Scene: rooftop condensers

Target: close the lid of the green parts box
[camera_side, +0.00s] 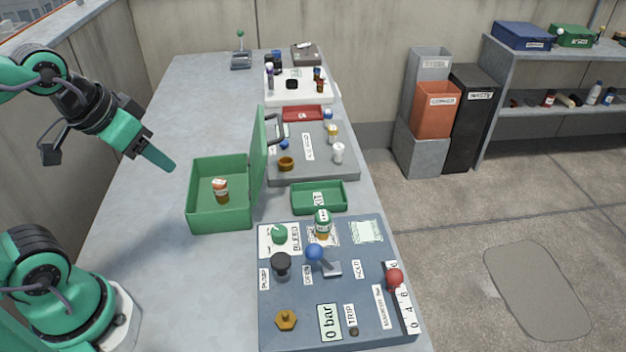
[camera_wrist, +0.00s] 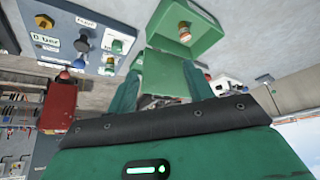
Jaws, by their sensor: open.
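The green parts box (camera_side: 210,217) stands on the bench with its lid (camera_side: 258,160) open. The lid stands nearly upright along the box's right side. A small amber bottle with an orange and white cap (camera_side: 221,190) is inside the box. The wrist view shows the box (camera_wrist: 208,43), the lid (camera_wrist: 168,75) and the bottle (camera_wrist: 184,32) beyond my fingers. My gripper (camera_side: 165,160) is in the air to the left of the box, above bench height and apart from it. My gripper (camera_wrist: 160,72) is open and empty in the wrist view.
A small green tray (camera_side: 319,208) and a grey tray (camera_side: 340,172) with small parts lie right of the box. A blue-grey control panel (camera_side: 300,300) with knobs is in front. The bench (camera_side: 150,230) left of the box is clear.

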